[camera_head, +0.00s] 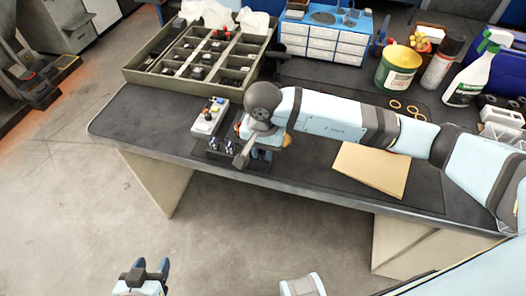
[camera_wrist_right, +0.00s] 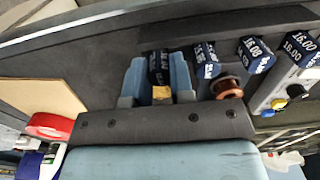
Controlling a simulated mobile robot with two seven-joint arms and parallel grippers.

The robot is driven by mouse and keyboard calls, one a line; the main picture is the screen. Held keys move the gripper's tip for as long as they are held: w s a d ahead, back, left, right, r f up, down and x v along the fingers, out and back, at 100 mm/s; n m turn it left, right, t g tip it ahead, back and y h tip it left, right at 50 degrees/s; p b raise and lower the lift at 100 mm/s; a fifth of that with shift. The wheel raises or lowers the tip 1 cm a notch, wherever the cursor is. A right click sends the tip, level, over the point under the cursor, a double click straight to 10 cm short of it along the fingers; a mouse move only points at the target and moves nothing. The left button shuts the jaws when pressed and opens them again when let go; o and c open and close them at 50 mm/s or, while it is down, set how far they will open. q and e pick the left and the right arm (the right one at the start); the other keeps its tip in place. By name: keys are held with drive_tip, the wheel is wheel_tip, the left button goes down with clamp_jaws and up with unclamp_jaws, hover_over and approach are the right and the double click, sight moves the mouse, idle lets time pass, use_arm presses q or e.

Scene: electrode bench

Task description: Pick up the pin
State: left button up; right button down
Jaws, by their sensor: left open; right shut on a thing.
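In the right wrist view, my right gripper (camera_wrist_right: 158,80) has its two blue fingers closed around a dark pin (camera_wrist_right: 158,68) with pale lettering. A small yellow piece (camera_wrist_right: 160,95) shows at the near end between the fingers. In the head view my right gripper (camera_head: 258,152) is over the front left of the bench, and the arm hides most of what it holds. My left gripper (camera_head: 151,268) is open and empty, low over the floor in front of the bench.
Several similar dark lettered blocks (camera_wrist_right: 205,60) stand beside the held pin. A small box with coloured buttons (camera_head: 210,117) is left of my right gripper. A divided tray (camera_head: 190,62) lies behind. A tan sheet (camera_head: 371,170) lies right. The bench's left end is clear.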

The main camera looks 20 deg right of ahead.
use_arm(q)
drive_tip(key=shift+s+a+r+p, duration=0.1)
drive_tip(key=shift+r+p, duration=0.05)
drive_tip(key=shift+p, duration=0.5)
use_arm(e)
wheel_tip(320, 180, up, 20)
